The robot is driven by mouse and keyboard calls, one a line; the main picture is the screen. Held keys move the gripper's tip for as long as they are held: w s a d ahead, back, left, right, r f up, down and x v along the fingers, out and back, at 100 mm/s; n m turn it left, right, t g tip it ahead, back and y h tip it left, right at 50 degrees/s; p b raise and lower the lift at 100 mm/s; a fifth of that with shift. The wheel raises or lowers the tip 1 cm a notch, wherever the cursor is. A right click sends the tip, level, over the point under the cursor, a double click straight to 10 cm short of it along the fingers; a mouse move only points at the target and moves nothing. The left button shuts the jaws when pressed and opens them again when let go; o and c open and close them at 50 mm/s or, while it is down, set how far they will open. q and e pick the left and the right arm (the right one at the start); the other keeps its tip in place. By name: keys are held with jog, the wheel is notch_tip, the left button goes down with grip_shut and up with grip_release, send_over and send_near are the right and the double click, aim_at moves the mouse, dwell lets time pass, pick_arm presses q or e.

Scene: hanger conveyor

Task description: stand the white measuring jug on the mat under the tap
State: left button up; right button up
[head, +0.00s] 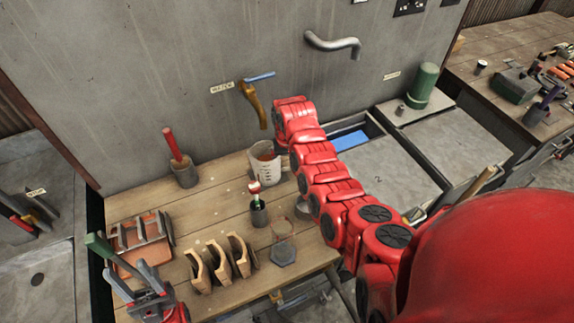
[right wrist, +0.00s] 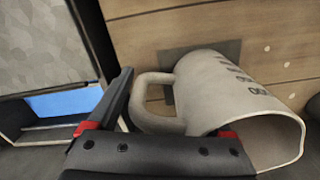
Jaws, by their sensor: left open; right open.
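The white measuring jug (head: 265,165) stands upright on the wooden bench below the brass tap (head: 254,103). Dark marks run down its side and brown shows inside its mouth. In the right wrist view the jug (right wrist: 222,98) has its base over a dark grey mat (right wrist: 233,50), which is partly hidden by it. My right gripper (right wrist: 170,118) is open at the jug's handle (right wrist: 148,84); one finger is beside the handle, the other mostly hidden by the jug. In the head view my right arm hides its own gripper. My left gripper (head: 145,278) is open at the lower left.
A pot with a red-handled tool (head: 184,172) stands by the wall. A basin with blue (head: 350,140) lies right of the bench.

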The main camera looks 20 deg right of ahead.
jog(key=shift+r, duration=0.25)
jog(key=shift+w+r, duration=0.1)
jog(key=shift+r, duration=0.05)
notch_tip(320, 180, up, 4)
jog(key=shift+r+b, duration=0.1)
jog(key=shift+b, duration=0.85)
notch_tip(320, 180, up, 7)
jog(key=p, duration=0.3)
jog(key=shift+r, duration=0.15)
